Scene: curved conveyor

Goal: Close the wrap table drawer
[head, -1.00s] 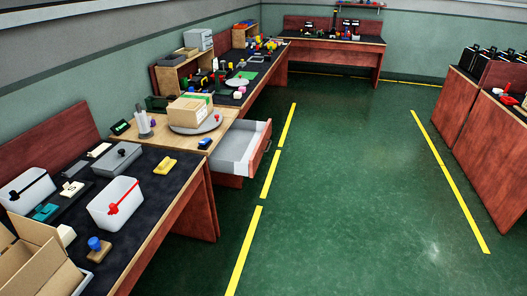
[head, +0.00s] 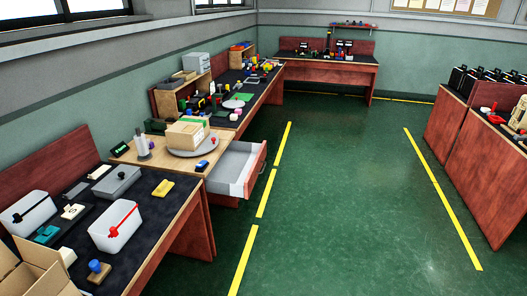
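The wrap table (head: 137,160) is the light wood table at the left centre, between two dark-topped benches. Its drawer (head: 237,164) is pulled far out toward the aisle. The drawer has a pale grey inside, which looks empty, and a reddish wooden front (head: 257,170). A cardboard box (head: 188,133) with green tape sits on a round grey turntable (head: 207,145) on the table. Neither of my grippers shows in the head view.
A near bench (head: 150,212) carries white bins (head: 116,225), a grey box and an open carton (head: 40,272). The green floor aisle (head: 340,200) right of the drawer is clear, with yellow lines. Reddish benches (head: 478,150) stand along the right side.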

